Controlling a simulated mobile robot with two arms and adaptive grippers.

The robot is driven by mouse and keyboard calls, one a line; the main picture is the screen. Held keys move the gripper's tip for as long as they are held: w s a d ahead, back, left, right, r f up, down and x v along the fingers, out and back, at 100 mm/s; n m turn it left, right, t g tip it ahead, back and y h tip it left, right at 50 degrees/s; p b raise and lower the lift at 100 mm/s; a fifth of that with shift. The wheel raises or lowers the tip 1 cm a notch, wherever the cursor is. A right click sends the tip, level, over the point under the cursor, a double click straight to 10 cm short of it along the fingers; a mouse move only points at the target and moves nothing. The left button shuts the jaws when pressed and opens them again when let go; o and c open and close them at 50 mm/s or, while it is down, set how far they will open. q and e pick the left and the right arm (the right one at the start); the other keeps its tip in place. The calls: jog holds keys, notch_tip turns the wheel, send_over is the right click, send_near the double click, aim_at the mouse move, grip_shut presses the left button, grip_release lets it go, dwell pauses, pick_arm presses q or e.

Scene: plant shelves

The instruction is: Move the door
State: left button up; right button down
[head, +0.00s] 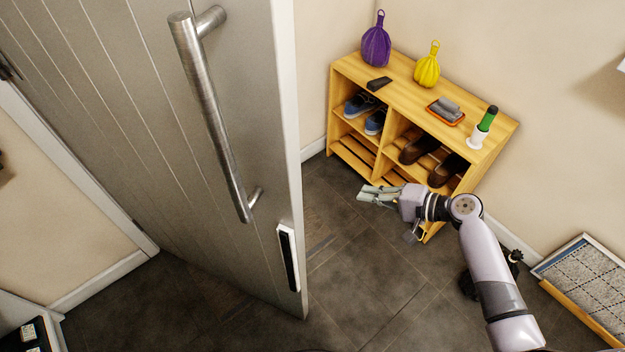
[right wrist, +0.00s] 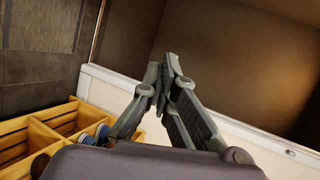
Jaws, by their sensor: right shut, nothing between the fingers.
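The grey panelled door (head: 150,110) fills the left of the head view and stands open, its free edge facing the middle. A long vertical metal handle (head: 218,130) is fixed to its face, and a black lock plate (head: 288,258) sits low near the edge. My right gripper (head: 366,194) is to the right of the door edge, in front of the wooden shoe shelf, apart from door and handle. In the right wrist view its fingertips (right wrist: 166,68) meet, shut with nothing between them. My left gripper is not in view.
A framed grey board (head: 590,275) lies at the lower right. Dark tiled floor (head: 350,295) is clear between door and arm.

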jog(key=s+a+r+n+g+y+b, duration=0.1)
jog(key=s+a+r+n+y, duration=0.15)
jog(key=r, duration=0.65)
jog(key=s+a+r+n+g+y+b, duration=0.15)
jog(key=r+y, duration=0.25)
jog(key=r, duration=0.5)
pick_arm(q)
jog(key=p, duration=0.4)
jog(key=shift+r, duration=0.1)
pick_arm(e)
jog(key=s+a, duration=0.1)
jog(key=a, duration=1)
jog(key=shift+s+a, duration=0.25)
jog(key=shift+s, duration=0.05)
